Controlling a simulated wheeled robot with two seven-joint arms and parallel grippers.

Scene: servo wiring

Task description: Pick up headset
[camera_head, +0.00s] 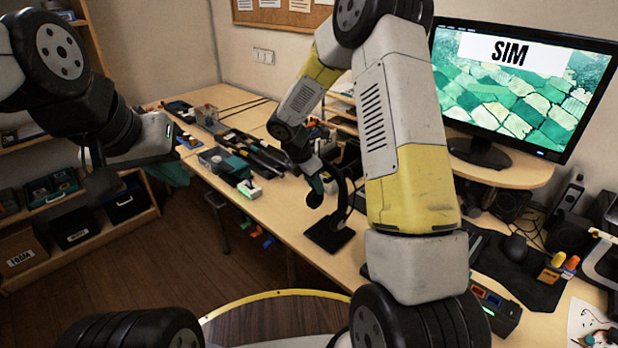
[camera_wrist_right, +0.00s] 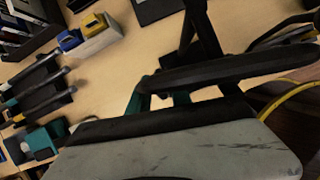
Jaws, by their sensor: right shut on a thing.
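The black headset (camera_head: 315,194) is at the black stand (camera_head: 328,236) near the table's front edge, and one dark ear cup shows. My right gripper (camera_head: 321,181) reaches down to it and is shut on it. In the right wrist view the headset shows as a dark bar (camera_wrist_right: 235,70) across my right gripper (camera_wrist_right: 165,95). The gripper's exact hold is partly hidden. I cannot tell whether the headset touches the stand. My left gripper (camera_head: 100,182) hangs at the left, away from the table, and its opening is unclear.
A monitor (camera_head: 520,80) stands on a riser at the right. A mouse (camera_head: 515,247) lies on a dark mat below it. Several tools and small boxes (camera_head: 235,165) lie along the table's left part. A shelf with bins (camera_head: 75,225) stands at the far left.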

